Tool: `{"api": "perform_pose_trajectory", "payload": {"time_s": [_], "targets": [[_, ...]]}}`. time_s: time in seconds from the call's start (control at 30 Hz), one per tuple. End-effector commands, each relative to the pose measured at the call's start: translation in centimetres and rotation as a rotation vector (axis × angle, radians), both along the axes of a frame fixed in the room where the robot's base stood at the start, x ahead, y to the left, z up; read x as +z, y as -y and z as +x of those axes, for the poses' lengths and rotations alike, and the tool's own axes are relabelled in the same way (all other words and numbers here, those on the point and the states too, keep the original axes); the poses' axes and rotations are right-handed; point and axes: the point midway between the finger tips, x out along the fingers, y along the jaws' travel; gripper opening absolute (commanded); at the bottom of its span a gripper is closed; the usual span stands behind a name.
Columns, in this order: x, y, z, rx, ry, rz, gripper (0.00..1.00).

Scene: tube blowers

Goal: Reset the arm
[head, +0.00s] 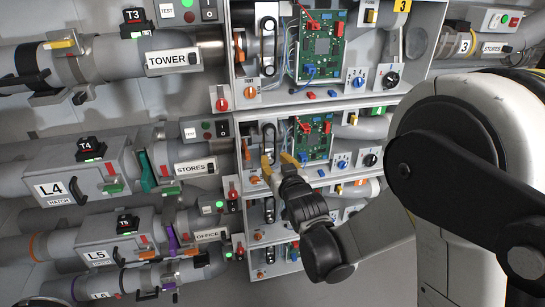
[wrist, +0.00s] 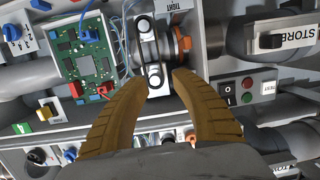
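My gripper (head: 277,158) is in the middle of the head view, at the end of my arm, which comes in from the right. Its two tan fingers stand apart in front of the open STORES row unit (head: 240,130). Beyond the fingertips is a dark clamp bar (wrist: 149,50) with round ends. A green circuit board (head: 313,137) is just right of the fingers in the head view; in the wrist view the board (wrist: 88,55) is left of them. Contact cannot be told.
Grey tubes with labelled hatches, such as TOWER (head: 173,61) and L4 (head: 60,190), fill the left. Lower units stand below my gripper. My arm covers the right.

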Motion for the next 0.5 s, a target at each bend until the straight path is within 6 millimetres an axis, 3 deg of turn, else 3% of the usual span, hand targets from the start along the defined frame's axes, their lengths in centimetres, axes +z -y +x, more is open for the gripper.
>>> {"api": "perform_pose_trajectory", "payload": {"time_s": [0.3,0.37,0.5], "targets": [[0.3,0.5,-0.1,-0.006,-0.01,-0.003,0.31],[0.8,1.3,-0.4,-0.018,-0.03,-0.01,0.31],[2.5,4.9,-2.4,-0.068,-0.124,-0.038,0.31]]}}
